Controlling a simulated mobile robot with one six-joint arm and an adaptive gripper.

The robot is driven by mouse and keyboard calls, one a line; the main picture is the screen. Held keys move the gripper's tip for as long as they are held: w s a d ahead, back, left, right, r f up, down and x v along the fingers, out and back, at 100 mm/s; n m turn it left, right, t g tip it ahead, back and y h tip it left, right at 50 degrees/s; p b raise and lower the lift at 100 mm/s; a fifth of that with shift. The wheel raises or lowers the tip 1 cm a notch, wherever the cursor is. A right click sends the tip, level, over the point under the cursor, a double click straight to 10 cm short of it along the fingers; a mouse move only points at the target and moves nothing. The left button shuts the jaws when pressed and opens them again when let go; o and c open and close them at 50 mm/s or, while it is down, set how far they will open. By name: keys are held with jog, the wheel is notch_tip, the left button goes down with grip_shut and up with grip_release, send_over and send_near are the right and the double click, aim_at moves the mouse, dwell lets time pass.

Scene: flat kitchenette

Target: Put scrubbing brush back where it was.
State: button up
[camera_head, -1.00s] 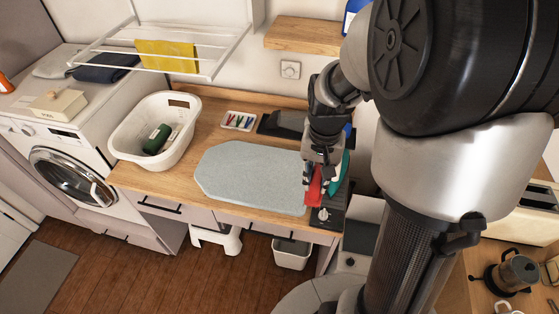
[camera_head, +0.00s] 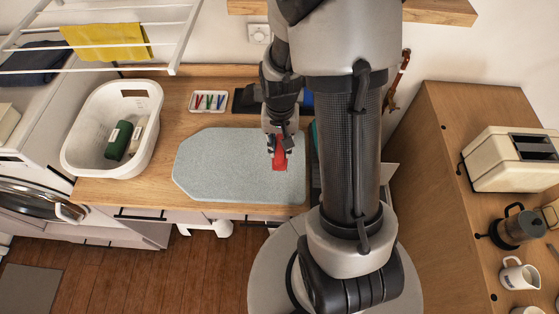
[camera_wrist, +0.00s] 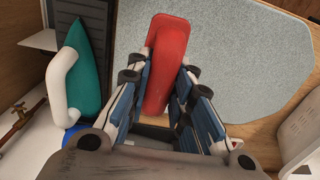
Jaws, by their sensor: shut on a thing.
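The scrubbing brush (camera_head: 279,160) looks like a red block with a red handle; its bristles are not visible. My gripper (camera_head: 279,148) is shut on it over the right part of the grey-blue ironing mat (camera_head: 215,165). In the wrist view the red brush (camera_wrist: 168,45) sticks out between the fingers of my gripper (camera_wrist: 160,88), with the mat (camera_wrist: 235,60) beneath and beyond it. I cannot tell whether the brush touches the mat.
A teal iron (camera_wrist: 88,85) stands on a dark board beside the mat. A white basket (camera_head: 75,150) holding a green bottle (camera_head: 118,141) stands at the left. A small tray of coloured pegs (camera_head: 222,101) lies behind the mat. A wooden counter with a toaster (camera_head: 510,158) is at the right.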

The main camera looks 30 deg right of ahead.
notch_tip(320, 180, down, 8)
jog(key=shift+r+b, duration=0.1)
jog(key=shift+b, duration=0.45)
jog(key=shift+w+f, duration=0.1)
jog(key=shift+f, duration=0.15)
jog(key=shift+f, duration=0.2)
jog(key=o, duration=1)
jog(key=shift+c, duration=0.2)
jog(key=shift+r, duration=0.1)
